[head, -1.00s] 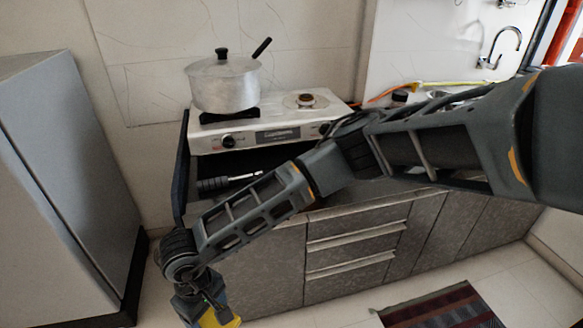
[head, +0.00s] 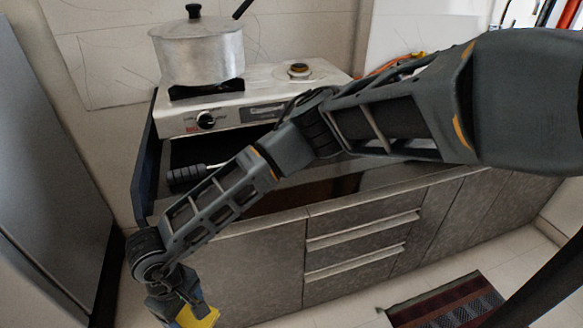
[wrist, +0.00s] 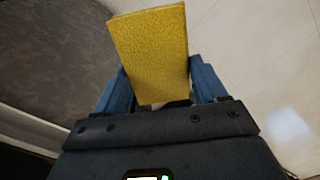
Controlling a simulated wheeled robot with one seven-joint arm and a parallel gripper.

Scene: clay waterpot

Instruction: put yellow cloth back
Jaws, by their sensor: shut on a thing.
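The yellow cloth (wrist: 150,52) looks like a flat, stiff rectangular piece in the wrist view. My gripper (wrist: 160,92) is shut on its lower end, with a blue finger on each side. In the head view my gripper (head: 178,308) is at the lower left, in front of the counter's cabinets. The cloth shows there as a small yellow patch (head: 200,317) beside the fingers. My forearm and wrist hide part of the counter.
A gas stove (head: 225,108) with a lidded metal pot (head: 198,55) stands on the counter. A black-handled utensil (head: 186,174) lies in front of the stove. A grey fridge-like cabinet (head: 45,190) is at left. A striped mat (head: 450,305) lies on the floor at right.

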